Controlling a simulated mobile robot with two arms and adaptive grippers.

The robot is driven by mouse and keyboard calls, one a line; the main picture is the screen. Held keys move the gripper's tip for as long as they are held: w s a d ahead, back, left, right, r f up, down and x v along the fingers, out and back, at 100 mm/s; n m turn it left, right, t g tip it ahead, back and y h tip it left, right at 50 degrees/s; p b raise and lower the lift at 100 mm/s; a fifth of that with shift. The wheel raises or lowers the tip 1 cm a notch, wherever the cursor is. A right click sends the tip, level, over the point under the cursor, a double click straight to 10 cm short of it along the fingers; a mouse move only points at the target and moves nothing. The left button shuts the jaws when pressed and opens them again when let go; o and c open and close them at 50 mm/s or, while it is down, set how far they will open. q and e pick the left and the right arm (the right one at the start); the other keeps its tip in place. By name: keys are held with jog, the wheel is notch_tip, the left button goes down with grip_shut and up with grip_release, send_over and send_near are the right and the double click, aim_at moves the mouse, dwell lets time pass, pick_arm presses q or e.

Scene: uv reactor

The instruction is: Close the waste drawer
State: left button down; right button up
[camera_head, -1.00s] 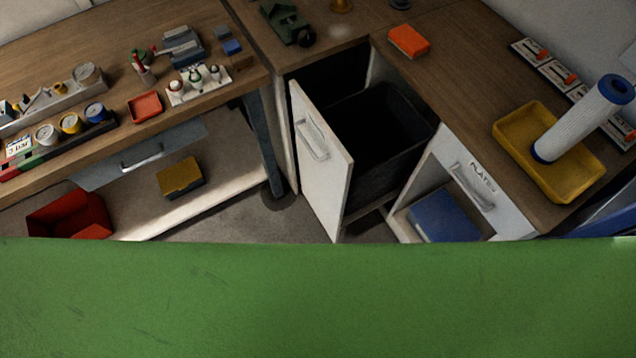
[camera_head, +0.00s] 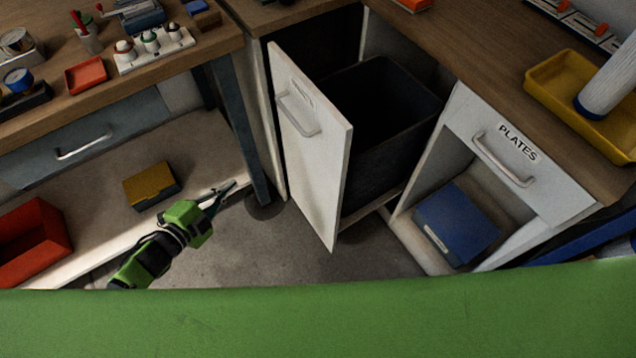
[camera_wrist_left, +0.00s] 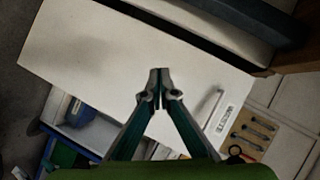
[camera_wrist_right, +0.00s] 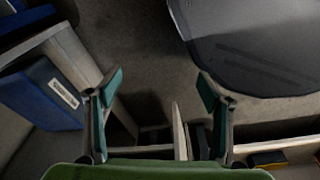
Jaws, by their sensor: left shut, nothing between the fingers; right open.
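The waste drawer stands pulled out, its white front panel (camera_head: 312,165) angled into the room with a handle (camera_head: 299,113) on its face. A black bin (camera_head: 385,150) sits in it behind the panel. My left gripper (camera_head: 230,190) is left of the panel and apart from it, low over the floor by the left bench. In the left wrist view its fingers (camera_wrist_left: 155,74) are together and empty in front of the white panel (camera_wrist_left: 120,50), with handle and label to the right. My right gripper (camera_wrist_right: 156,88) shows only in its own wrist view, open and empty.
Right of the waste drawer is the PLATES drawer front (camera_head: 515,165), with a blue box (camera_head: 455,222) in the open space below. A yellow box (camera_head: 150,186) and red bin (camera_head: 35,240) are on the left bench's lower shelf. Grey floor (camera_head: 275,250) is clear before the drawer.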

pick_arm(q)
jog(key=s+d+r+m+h+b, duration=0.2)
jog(key=d+r+m+h+b, duration=0.15)
jog(key=d+m+b, duration=0.2)
jog(key=m+g+h+b, duration=0.2)
jog(key=m+g+h, duration=0.2)
jog(key=m+h, duration=0.1)
send_near(329, 161)
jog(key=shift+y, duration=0.25)
jog(key=x, duration=0.7)
jog(key=shift+r, duration=0.15)
pick_arm(e)
jog(key=w+f, duration=0.4)
jog(key=shift+w+a, duration=0.1)
jog(key=shift+a, duration=0.15)
